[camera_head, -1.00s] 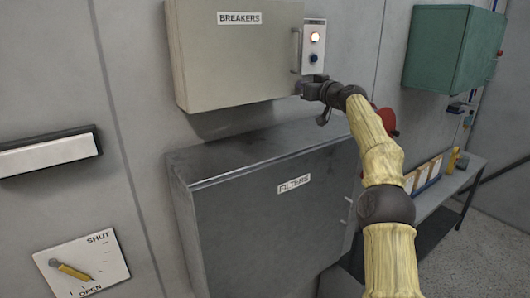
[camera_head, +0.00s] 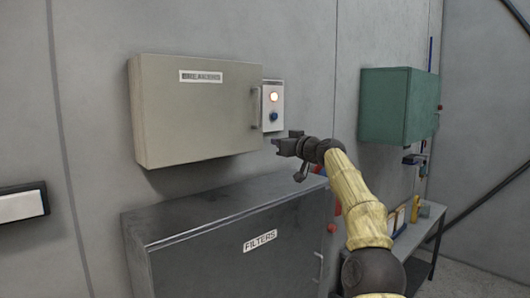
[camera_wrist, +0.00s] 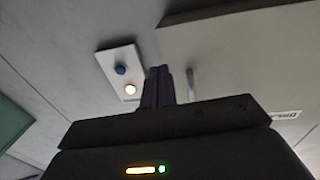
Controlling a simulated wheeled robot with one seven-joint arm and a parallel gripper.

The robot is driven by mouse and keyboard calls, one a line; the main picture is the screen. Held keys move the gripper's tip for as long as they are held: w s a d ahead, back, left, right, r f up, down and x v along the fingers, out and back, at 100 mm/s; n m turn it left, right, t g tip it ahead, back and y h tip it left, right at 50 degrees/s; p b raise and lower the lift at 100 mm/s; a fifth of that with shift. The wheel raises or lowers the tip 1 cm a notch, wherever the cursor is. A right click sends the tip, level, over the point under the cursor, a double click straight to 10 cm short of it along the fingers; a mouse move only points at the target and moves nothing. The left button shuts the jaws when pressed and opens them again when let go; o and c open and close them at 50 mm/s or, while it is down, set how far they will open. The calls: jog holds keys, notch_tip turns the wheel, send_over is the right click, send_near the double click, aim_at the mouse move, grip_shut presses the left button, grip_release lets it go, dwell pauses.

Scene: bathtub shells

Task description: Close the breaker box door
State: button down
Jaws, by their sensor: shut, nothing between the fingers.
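The beige breaker box (camera_head: 195,125) is on the wall, its label blurred. Its door lies flush with the box, with no gap that I can see. The upright door handle (camera_head: 257,107) is at the door's right edge. It also shows in the wrist view (camera_wrist: 190,85), just right of my fingers. My gripper (camera_head: 276,146) is shut and empty, near the box's lower right corner, below the button panel. In the wrist view my closed fingers (camera_wrist: 158,86) point toward the wall between the panel and the handle. I see no clear contact with the door.
A white panel (camera_head: 273,98) with a lit lamp and blue button is right of the box. A grey filters cabinet (camera_head: 215,270) stands below. A green cabinet (camera_head: 385,105) hangs right, above a bench (camera_head: 425,232). A white-faced bar (camera_head: 20,203) is at left.

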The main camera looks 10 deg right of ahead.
jog(key=b+v, duration=0.6)
jog(key=v, duration=0.2)
jog(key=shift+d, duration=0.35)
jog(key=shift+f, duration=0.15)
